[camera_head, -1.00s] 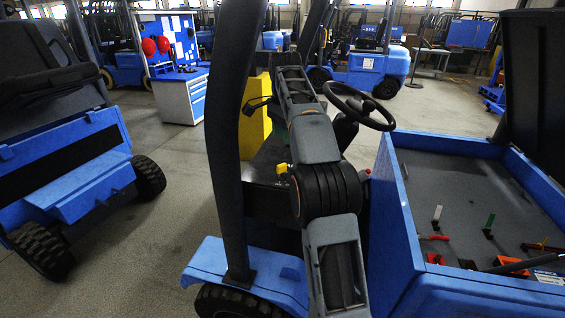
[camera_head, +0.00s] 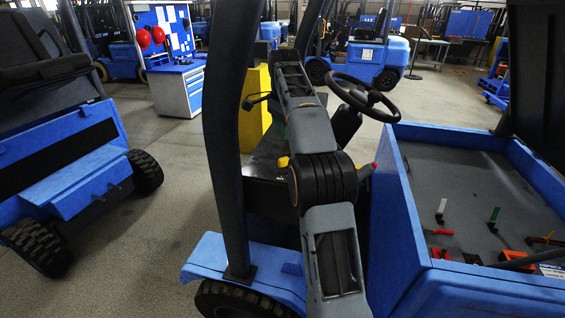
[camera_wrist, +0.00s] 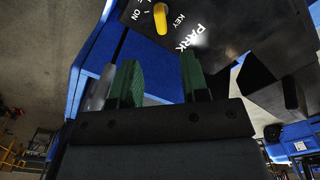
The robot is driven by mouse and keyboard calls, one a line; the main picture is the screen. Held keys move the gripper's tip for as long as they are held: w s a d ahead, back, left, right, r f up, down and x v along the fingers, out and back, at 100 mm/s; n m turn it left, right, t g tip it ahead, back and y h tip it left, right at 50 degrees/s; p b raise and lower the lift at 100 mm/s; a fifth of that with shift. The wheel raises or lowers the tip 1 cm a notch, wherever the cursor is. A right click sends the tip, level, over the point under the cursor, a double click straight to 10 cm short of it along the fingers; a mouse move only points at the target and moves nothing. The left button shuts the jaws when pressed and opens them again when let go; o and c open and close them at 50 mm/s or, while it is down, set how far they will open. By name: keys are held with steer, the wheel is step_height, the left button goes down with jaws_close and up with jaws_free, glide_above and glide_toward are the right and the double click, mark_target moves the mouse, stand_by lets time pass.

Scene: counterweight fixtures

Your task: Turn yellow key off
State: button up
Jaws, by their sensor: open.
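The yellow key (camera_wrist: 160,18) is at the top of the wrist view, on a dark panel (camera_wrist: 230,22) with white lettering reading ON, KEY and PARK. The key is a narrow yellow grip standing nearly upright in the picture. I cannot tell which mark it points at. My gripper (camera_wrist: 158,78) has two green fingers spread apart with nothing between them. The key appears beyond the fingertips, apart from them. In the head view my arm covers most of the panel area, and the gripper's fingers are not clearly seen.
A steering wheel (camera_head: 363,95) and a red-tipped lever (camera_head: 373,165) are right of my arm. A dark post (camera_head: 222,140) stands close on its left. A blue-walled tray (camera_head: 400,200) with small levers is at the right. Open floor (camera_head: 170,220) lies at the left.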

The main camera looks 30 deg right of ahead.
mark_target(283, 158)
step_height(283, 158, down, 10)
steer(key=shift+f+b, duration=0.2)
steer(key=shift+b, duration=0.75)
jaws_close()
